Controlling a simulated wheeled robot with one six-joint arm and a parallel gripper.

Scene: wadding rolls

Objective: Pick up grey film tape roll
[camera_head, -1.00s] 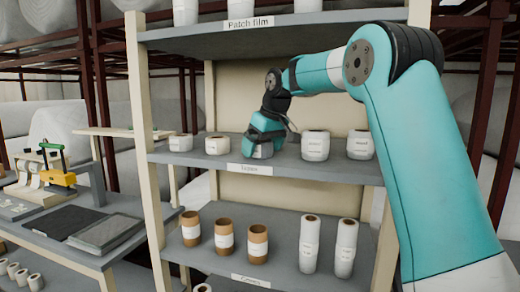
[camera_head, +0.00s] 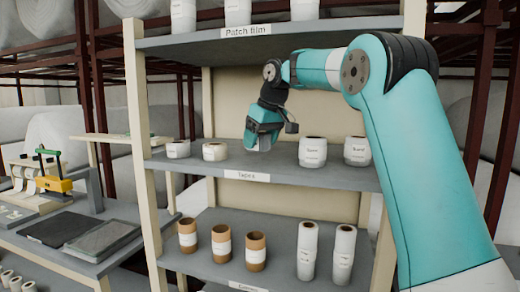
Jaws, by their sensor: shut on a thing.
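My gripper (camera_head: 264,146) is above the middle shelf, near the middle of its length. It is shut on a small grey-white roll (camera_head: 265,143), seen as the grey film tape roll, which is mostly hidden behind the teal gripper body. The roll appears a little above the shelf surface. Two short white rolls stand left of my gripper, one at the far left (camera_head: 178,149) and one nearer (camera_head: 215,151). Two taller white rolls stand to the right, one nearer (camera_head: 312,152) and one farther right (camera_head: 357,151).
The middle shelf (camera_head: 240,166) carries a label on its front edge. The upper shelf (camera_head: 300,28), labelled "Patch film", is overhead. The lower shelf (camera_head: 280,258) holds brown cores (camera_head: 222,243) and tall white rolls (camera_head: 341,255). A table with a yellow-green tool (camera_head: 54,183) stands at the left.

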